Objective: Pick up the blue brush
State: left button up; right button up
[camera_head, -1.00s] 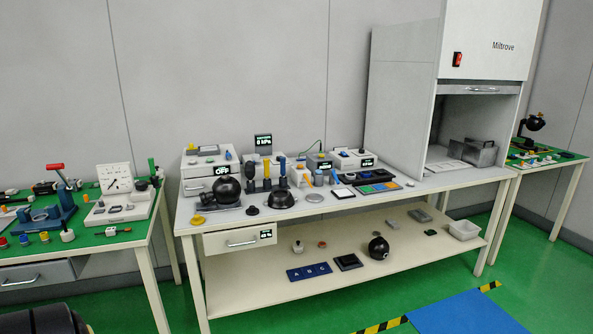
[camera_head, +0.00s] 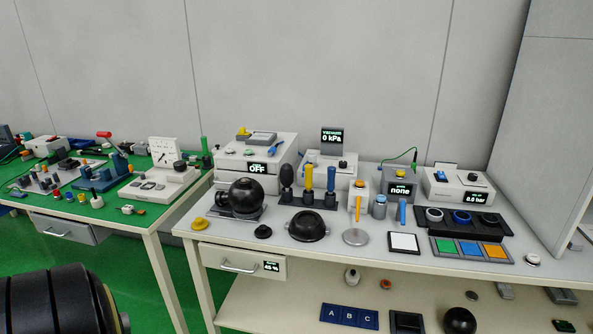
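A slim blue upright piece (camera_head: 402,212), which may be the blue brush, stands at the front of the grey unit reading "none" on the white-topped table (camera_head: 200,258). A similar orange piece (camera_head: 357,209) stands to its left. Further left, a black stand holds an upright blue-handled tool (camera_head: 331,179), beside a yellow-handled one (camera_head: 308,177) and a black one (camera_head: 286,177). I cannot tell for certain which blue item is the brush. Neither of my grippers is in view.
A black ball-shaped device (camera_head: 246,196) and a dark bowl (camera_head: 308,226) sit left of the blue pieces. A white square pad (camera_head: 404,243) and a coloured tile tray (camera_head: 470,250) lie in front. A green-topped table (camera_head: 140,222) stands at left.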

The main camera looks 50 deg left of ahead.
aim_at(331, 169)
jog(key=u, duration=1.1)
jog(key=i, duration=1)
jog(key=u, duration=1.1)
